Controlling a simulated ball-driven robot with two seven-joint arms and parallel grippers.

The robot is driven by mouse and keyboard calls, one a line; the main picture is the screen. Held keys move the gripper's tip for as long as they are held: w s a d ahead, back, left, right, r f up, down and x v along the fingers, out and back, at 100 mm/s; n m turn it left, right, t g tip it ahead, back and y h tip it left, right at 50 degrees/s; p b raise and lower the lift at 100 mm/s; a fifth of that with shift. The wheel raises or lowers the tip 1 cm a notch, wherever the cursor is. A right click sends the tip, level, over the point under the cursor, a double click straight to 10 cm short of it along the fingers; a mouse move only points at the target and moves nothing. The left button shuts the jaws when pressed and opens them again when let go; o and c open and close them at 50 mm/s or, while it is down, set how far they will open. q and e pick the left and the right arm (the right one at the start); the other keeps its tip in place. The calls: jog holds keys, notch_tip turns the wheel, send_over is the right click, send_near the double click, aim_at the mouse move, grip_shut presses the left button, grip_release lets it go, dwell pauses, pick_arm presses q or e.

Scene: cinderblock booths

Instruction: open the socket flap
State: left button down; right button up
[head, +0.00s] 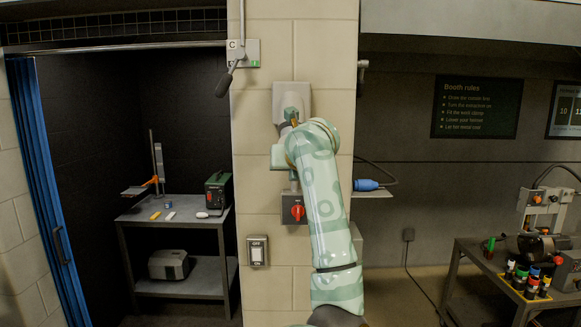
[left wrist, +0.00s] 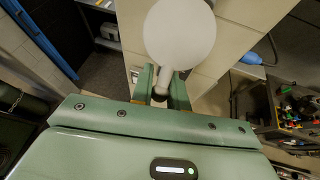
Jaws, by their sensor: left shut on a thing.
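The socket's grey housing (head: 291,88) is on the pale block pillar, above a red rotary switch (head: 297,211). My left arm rises in front of the pillar, and my left gripper (head: 291,112) is at the housing, hiding its lower part. In the left wrist view my left gripper (left wrist: 162,92) is shut on a short pale stem (left wrist: 164,79). The stem joins a round pale disc (left wrist: 180,33), which looks like the socket flap. How far the flap stands open cannot be told. My right gripper is out of view.
A lever handle (head: 228,82) hangs left of the socket. A blue plug (head: 366,185) rests on a small shelf right of the pillar. A rocker switch (head: 257,251) is low on the pillar. Benches with equipment stand in the left booth (head: 170,218) and at right (head: 468,262).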

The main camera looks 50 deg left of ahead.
pick_arm(q)
jog(key=shift+r, duration=0.35)
